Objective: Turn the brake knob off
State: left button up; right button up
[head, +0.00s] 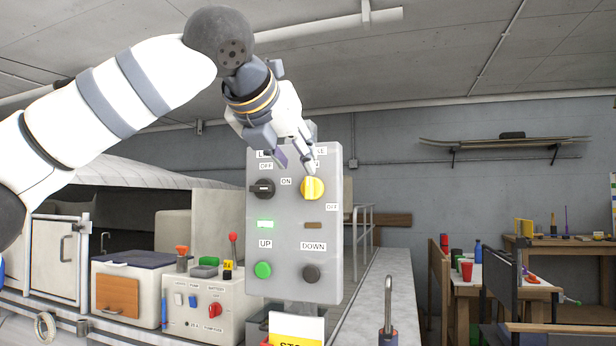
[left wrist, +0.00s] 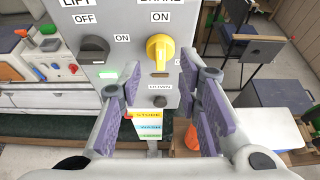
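The yellow brake knob (head: 313,188) is at the upper right of a grey control panel (head: 290,228). Its grip stands upright, in line with the ON label above it; an OFF label is at its lower right. The knob also shows in the left wrist view (left wrist: 160,48), just beyond the fingers. My left gripper (head: 295,163) is open and empty, reaching down from above, with its fingers in front of the panel's top and partly hiding the labels. In the left wrist view (left wrist: 162,80) its purple pads are wide apart. My right gripper is not in view.
A black lift knob (head: 263,188) sits left of the brake knob. Below are a lit green lamp (head: 265,224), a green UP button (head: 263,269) and a dark DOWN button (head: 311,273). A smaller control box (head: 205,305) stands left of the panel.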

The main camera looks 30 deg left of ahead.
aim_at(308, 178)
pick_arm(q)
jog(key=x, duration=0.6)
jog(key=shift+w+a+f+b, duration=0.1)
jog(key=shift+w+b, duration=0.2)
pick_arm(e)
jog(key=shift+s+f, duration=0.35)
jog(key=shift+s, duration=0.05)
pick_arm(q)
grip_shut()
